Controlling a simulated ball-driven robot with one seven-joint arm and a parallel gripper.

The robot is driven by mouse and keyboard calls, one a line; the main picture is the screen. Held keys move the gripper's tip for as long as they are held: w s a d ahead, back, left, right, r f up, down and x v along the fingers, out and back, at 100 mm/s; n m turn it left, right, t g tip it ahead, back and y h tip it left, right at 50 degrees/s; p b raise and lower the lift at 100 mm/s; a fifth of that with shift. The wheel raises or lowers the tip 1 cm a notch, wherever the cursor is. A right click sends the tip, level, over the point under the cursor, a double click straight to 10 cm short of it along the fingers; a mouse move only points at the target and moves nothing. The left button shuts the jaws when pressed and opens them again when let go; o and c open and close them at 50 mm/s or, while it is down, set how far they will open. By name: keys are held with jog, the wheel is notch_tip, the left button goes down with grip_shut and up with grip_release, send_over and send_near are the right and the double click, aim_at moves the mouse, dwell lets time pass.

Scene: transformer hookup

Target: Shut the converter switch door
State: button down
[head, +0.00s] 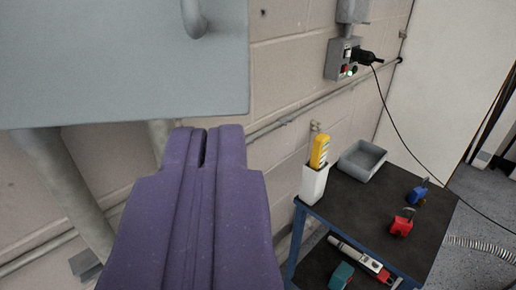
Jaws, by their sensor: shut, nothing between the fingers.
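A large flat grey panel (110,70) with a curved grey handle (194,18) fills the upper left. It looks like the converter switch door, but its hinge and top are out of frame, and I cannot tell how far it stands open. My purple gripper (203,145) is shut and empty, with its fingertips just below the panel's lower edge in the picture. Whether it touches the panel cannot be told.
Grey pipes (65,185) run below the panel along the block wall. A small switch box (343,58) with a plugged-in black cable hangs on the wall. A cart (400,245) at right holds a white cup (314,183) with a yellow tool, a grey tray (362,160), and red and blue items.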

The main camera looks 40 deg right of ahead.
aim_at(222, 64)
jog(key=b+x, duration=0.1)
jog(key=x, duration=0.9)
jog(key=shift+w+d, duration=0.1)
jog(key=shift+w, duration=0.05)
jog(key=shift+w+d+f+b, duration=0.1)
jog(key=shift+w+d+b, duration=0.3)
jog(key=shift+d, duration=0.1)
jog(key=w+d+n+t+y+b, duration=0.2)
jog(key=w+d+n+y+b, duration=0.1)
jog(key=w+y, duration=0.1)
jog(key=shift+d+f+b, duration=0.1)
jog(key=shift+d+b, duration=0.2)
jog(key=b+x, duration=0.2)
jog(key=x, duration=0.7)
jog(key=shift+w+a+r, duration=0.2)
jog(key=shift+w+r, duration=0.15)
jog(key=shift+r, duration=0.15)
jog(key=shift+r+t, duration=0.25)
jog(key=shift+t, duration=0.05)
jog(key=shift+f, duration=0.1)
